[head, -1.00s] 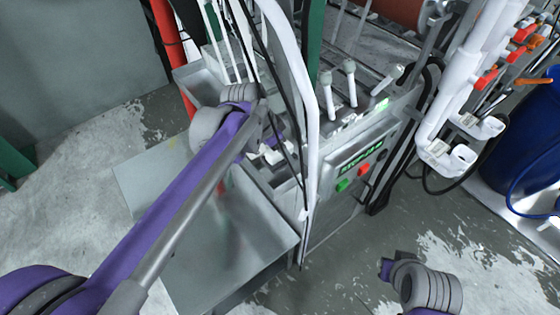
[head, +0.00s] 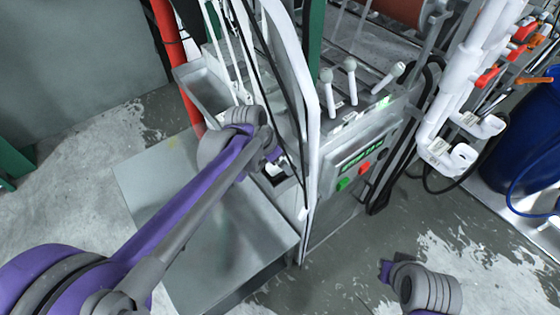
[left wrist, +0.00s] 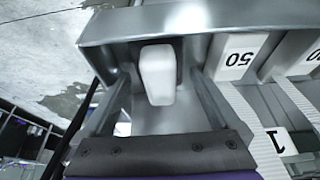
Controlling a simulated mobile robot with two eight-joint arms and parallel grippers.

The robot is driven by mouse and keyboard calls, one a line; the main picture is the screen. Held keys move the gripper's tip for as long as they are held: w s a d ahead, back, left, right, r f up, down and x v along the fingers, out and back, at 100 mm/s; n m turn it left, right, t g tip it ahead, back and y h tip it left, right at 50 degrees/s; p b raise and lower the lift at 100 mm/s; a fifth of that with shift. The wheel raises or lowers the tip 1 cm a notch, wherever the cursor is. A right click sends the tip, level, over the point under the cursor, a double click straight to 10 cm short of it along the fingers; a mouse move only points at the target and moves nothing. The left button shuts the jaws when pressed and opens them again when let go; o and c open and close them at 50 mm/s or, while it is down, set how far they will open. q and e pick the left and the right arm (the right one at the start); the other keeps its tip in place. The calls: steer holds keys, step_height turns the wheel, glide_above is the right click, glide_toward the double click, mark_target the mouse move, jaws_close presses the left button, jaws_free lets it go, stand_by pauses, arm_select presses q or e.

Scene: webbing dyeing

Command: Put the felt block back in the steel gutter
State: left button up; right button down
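A white block with rounded edges, which looks like the felt block (left wrist: 158,72), shows in the left wrist view. It lies between the fingers of my left gripper (left wrist: 163,88), with a visible gap on each side. The fingers are apart and do not appear to touch it. A grey steel channel wall, which looks like the steel gutter (left wrist: 190,17), runs just beyond the block. In the head view my left gripper (head: 272,158) is at the machine's near left side, partly hidden by my wrist. I cannot tell the block apart there.
White tags reading 50 (left wrist: 238,58) and 1 (left wrist: 280,142) sit right of the fingers in the wrist view. A flat grey platform (head: 235,235) lies below.

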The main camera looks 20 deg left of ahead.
arm_select(q)
steer(key=shift+r, duration=0.35)
steer(key=p+v, duration=0.1)
steer(key=v, duration=1)
steer(key=s+a+f+n+t+y, duration=0.2)
steer(key=s+f+n, duration=0.5)
steer(key=s+f, duration=0.4)
steer(key=s, duration=0.5)
steer(key=shift+f+n+y, duration=0.3)
steer(key=shift+f+y, duration=0.1)
steer(key=shift+a, duration=0.15)
